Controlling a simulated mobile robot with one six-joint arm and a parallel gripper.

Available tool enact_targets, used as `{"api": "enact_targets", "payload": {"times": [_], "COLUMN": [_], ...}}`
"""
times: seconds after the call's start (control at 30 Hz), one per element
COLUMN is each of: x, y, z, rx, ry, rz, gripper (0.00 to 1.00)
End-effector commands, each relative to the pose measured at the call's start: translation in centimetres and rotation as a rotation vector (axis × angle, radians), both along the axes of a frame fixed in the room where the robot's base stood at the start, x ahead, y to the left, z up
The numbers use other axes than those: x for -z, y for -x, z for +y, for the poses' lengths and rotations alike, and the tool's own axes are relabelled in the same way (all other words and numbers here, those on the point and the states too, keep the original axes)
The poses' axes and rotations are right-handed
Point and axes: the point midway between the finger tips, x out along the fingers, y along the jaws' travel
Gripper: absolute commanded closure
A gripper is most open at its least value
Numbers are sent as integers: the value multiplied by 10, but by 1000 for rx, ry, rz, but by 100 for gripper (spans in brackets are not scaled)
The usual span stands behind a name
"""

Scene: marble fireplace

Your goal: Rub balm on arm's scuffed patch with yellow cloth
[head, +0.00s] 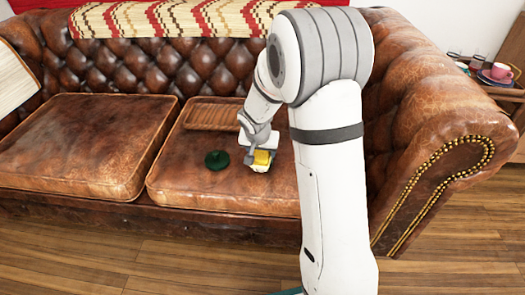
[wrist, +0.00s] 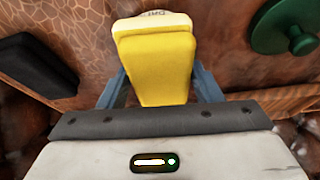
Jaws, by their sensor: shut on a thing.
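The brown leather sofa's arm (head: 440,125) is at the right in the head view, with a paler, worn area on its rounded front top. My gripper (head: 256,150) is low over the right seat cushion, left of that arm and apart from it. In the wrist view my gripper (wrist: 158,85) is shut on a yellow cloth (wrist: 157,65), which looks like a folded pad. The yellow also shows in the head view (head: 262,157). No balm is clearly visible.
A dark green knobbed lid (head: 216,160) lies on the right cushion (head: 200,187), left of my gripper. A slatted wooden tray (head: 212,115) lies behind it. A black object (wrist: 38,65) shows in the wrist view. A side table with a pink cup (head: 500,71) stands far right.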

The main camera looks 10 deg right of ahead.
Motion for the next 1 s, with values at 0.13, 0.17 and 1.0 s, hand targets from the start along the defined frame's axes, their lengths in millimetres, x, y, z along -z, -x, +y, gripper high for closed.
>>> {"api": "enact_targets", "payload": {"times": [0.13, 0.17, 1.0], "x": [2, 2, -44], "y": [1, 1, 0], "z": [0, 0, 0], "rx": [1, 1, 0], "ry": [0, 0, 0], "rz": [3, 3, 0], "gripper": [60, 60, 60]}}
